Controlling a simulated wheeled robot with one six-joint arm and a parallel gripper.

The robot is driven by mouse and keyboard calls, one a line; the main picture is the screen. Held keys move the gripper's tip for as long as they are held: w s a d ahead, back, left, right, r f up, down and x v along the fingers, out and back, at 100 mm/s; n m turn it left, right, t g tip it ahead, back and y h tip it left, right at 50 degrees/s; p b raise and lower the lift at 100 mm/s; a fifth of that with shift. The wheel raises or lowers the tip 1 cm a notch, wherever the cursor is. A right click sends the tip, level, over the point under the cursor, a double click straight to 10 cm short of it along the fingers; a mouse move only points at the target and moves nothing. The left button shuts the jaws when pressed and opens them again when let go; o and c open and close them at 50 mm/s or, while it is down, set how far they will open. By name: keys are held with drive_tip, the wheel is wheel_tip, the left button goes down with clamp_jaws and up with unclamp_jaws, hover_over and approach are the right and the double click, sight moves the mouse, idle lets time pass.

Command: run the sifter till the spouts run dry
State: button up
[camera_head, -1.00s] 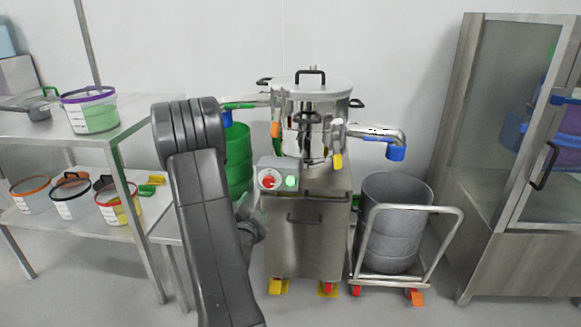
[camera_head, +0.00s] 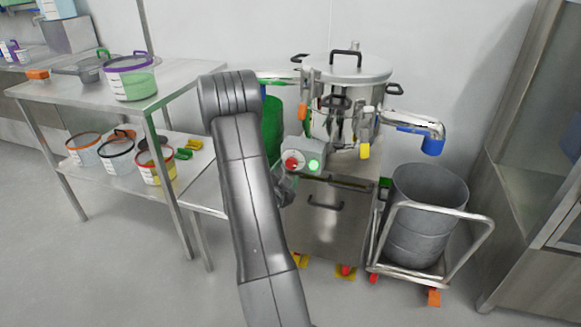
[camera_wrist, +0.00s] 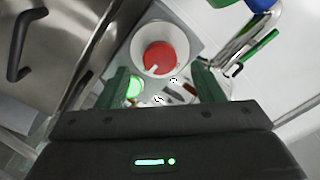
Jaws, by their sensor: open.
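The sifter (camera_head: 360,69) is a lidded steel machine on a steel base with wheels. Its control box (camera_head: 295,144) carries a red knob (camera_head: 292,163) and a bright green button (camera_head: 314,165). In the wrist view the red knob (camera_wrist: 160,58) has a pale pointer mark, and the green button (camera_wrist: 134,88) sits beside my left finger. My gripper (camera_wrist: 164,86) is open and empty, close in front of the box. The right spout (camera_head: 405,120) ends in a blue sleeve above a grey drum (camera_head: 428,187). The left spout (camera_head: 277,77) points towards a green drum (camera_head: 271,130), partly hidden by my arm.
The grey drum stands on a railed trolley (camera_head: 440,209). A steel shelf table (camera_head: 75,97) with several tubs stands left. A glass-doored cabinet (camera_head: 520,200) stands right. Orange and yellow wheel parts stick out at the sifter's foot. Floor is clear in front.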

sight(291, 165)
drive_tip(key=shift+x, duration=2.25)
drive_tip(key=shift+c, duration=0.2)
drive_tip(key=c, duration=0.9)
